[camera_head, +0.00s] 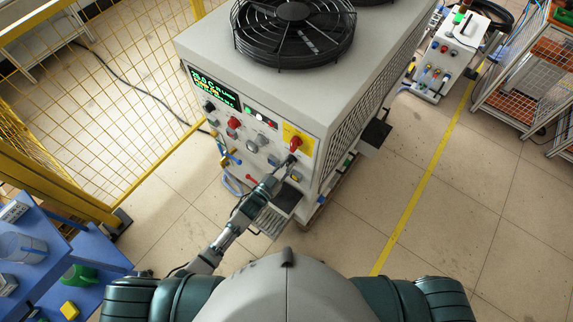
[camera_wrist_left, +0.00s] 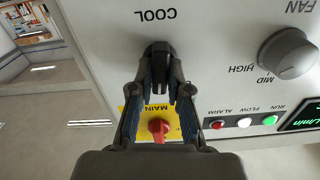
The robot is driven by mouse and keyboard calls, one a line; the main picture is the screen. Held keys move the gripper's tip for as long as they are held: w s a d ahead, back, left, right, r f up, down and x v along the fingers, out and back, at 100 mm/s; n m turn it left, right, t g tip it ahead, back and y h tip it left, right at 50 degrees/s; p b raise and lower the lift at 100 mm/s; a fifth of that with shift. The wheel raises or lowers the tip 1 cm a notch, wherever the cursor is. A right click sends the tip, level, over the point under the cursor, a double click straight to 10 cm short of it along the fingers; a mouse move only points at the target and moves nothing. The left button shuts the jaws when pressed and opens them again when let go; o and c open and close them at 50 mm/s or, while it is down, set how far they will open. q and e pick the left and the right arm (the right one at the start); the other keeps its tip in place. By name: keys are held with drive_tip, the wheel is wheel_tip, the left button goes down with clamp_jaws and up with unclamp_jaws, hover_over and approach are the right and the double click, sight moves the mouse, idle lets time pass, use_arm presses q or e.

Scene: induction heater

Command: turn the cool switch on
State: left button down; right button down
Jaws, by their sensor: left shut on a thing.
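The cool switch (camera_wrist_left: 158,53) is a small black knob on the white front panel, by the COOL label that reads upside down in the left wrist view. My left gripper (camera_wrist_left: 160,84) has its two fingers closed in on the knob, one on each side. In the head view my left gripper (camera_head: 287,162) reaches up to the lower right of the panel, and its fingers largely hide the knob there. The knob's exact turn angle is hard to tell. My right gripper is not in view.
The red main switch (camera_wrist_left: 158,128) on its yellow plate sits close beside the cool switch. The grey fan knob (camera_wrist_left: 288,53) is also near. The heater cabinet (camera_head: 215,45) carries black fans on top.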

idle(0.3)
use_arm(q)
drive_tip(key=c, duration=1.1)
unclamp_jaws()
drive_tip(key=shift+w+f, duration=0.1)
drive_tip(key=v, duration=1.2)
